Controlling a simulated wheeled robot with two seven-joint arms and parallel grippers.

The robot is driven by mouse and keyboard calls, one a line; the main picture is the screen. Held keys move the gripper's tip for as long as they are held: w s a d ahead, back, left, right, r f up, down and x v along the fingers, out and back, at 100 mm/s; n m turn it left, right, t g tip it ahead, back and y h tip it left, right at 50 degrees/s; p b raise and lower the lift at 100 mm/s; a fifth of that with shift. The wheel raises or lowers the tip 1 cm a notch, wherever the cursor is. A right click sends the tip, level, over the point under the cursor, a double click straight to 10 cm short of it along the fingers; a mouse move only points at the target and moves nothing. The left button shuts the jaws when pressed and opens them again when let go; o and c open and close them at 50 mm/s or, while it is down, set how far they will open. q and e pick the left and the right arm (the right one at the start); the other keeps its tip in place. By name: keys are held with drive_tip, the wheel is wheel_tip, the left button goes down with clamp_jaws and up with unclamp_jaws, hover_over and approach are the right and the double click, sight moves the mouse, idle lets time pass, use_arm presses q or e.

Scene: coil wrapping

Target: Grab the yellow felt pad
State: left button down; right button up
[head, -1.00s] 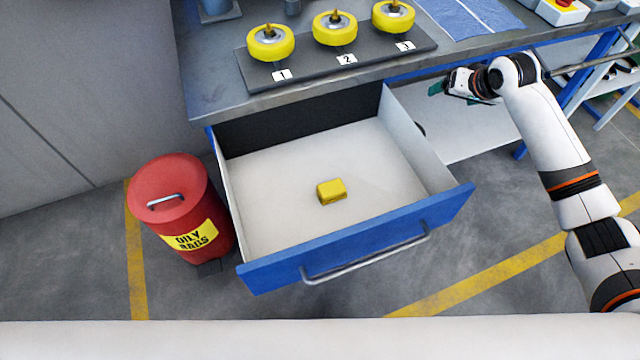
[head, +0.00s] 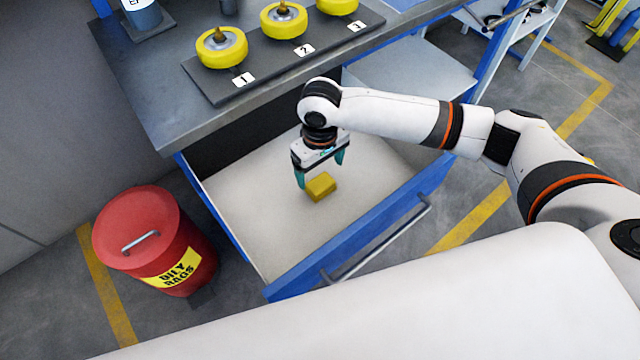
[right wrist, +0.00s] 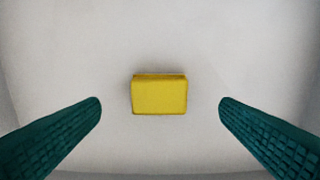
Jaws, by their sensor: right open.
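The yellow felt pad (head: 321,187) is a small block lying on the white floor of the open drawer (head: 245,215). My right gripper (head: 320,172) points down into the drawer, its teal fingers open and apart, just above and behind the pad in the head view. In the right wrist view the pad (right wrist: 159,95) sits centred between the two open fingers (right wrist: 160,105), slightly ahead of their tips, with clear room on both sides. Nothing is held. My left gripper is not in view.
The blue drawer front (head: 350,243) with its bar handle and the drawer walls surround the pad. The workbench (head: 150,85) overhangs the back, carrying a rack of yellow wheels (head: 222,48). A red oily rags bin (head: 150,235) stands left of the drawer.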

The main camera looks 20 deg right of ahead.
sight(321, 183)
wheel_tip(321, 183, down, 5)
drive_tip(key=shift+s+f, duration=0.15)
drive_tip(key=c, duration=1.1)
